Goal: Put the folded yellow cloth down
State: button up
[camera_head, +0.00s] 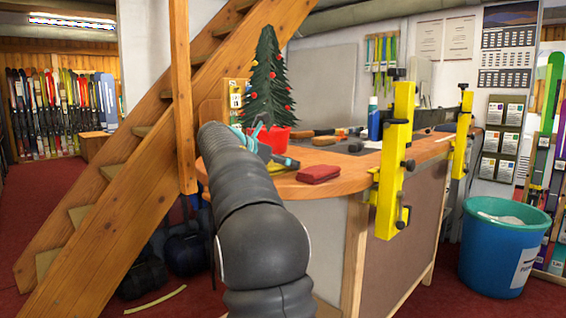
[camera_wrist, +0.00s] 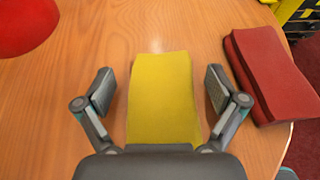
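The folded yellow cloth (camera_wrist: 162,105) lies on the wooden bench top (camera_wrist: 110,30) in the wrist view. My gripper (camera_wrist: 160,88) is open, with one finger on each side of the cloth and a visible gap at both sides. The near end of the cloth is hidden behind the gripper's body. In the head view only a small yellow edge of the cloth (camera_head: 275,169) shows beside my gripper (camera_head: 277,157), and my arm hides the rest.
A folded red cloth (camera_wrist: 268,72) lies just right of my gripper. A red pot (camera_wrist: 22,22) with a small decorated tree (camera_head: 266,85) stands to the left. Yellow clamps (camera_head: 394,160) rise at the bench's right edge. Tools (camera_head: 325,138) lie farther back.

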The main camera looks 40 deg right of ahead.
jog(key=shift+f, duration=0.1)
jog(key=shift+f+b, duration=0.2)
jog(key=shift+b, duration=0.45)
jog(key=a+r, duration=0.1)
jog(key=a+r+p, duration=0.1)
jog(key=a, duration=0.1)
jog(key=w+a+r, duration=0.1)
jog(key=a, duration=0.1)
jog(key=shift+a+r, duration=0.1)
jog(key=shift+r, duration=0.2)
jog(key=v, duration=0.8)
jog(key=shift+s+f, duration=0.1)
jog(key=shift+s, duration=0.05)
jog(key=s+a+f+m+t+y, duration=0.2)
jog(key=s+a+f+m+y, duration=0.4)
jog(key=s+a+f+m, duration=0.3)
jog(key=s+a+f+m+t+y, duration=0.3)
jog(key=s+a+f+m+y, duration=0.4)
jog(key=s+a+f, duration=1)
jog(key=s+f+m, duration=0.2)
jog(key=s+f, duration=0.3)
jog(key=shift+a+t, duration=0.3)
jog(key=shift+a, duration=0.05)
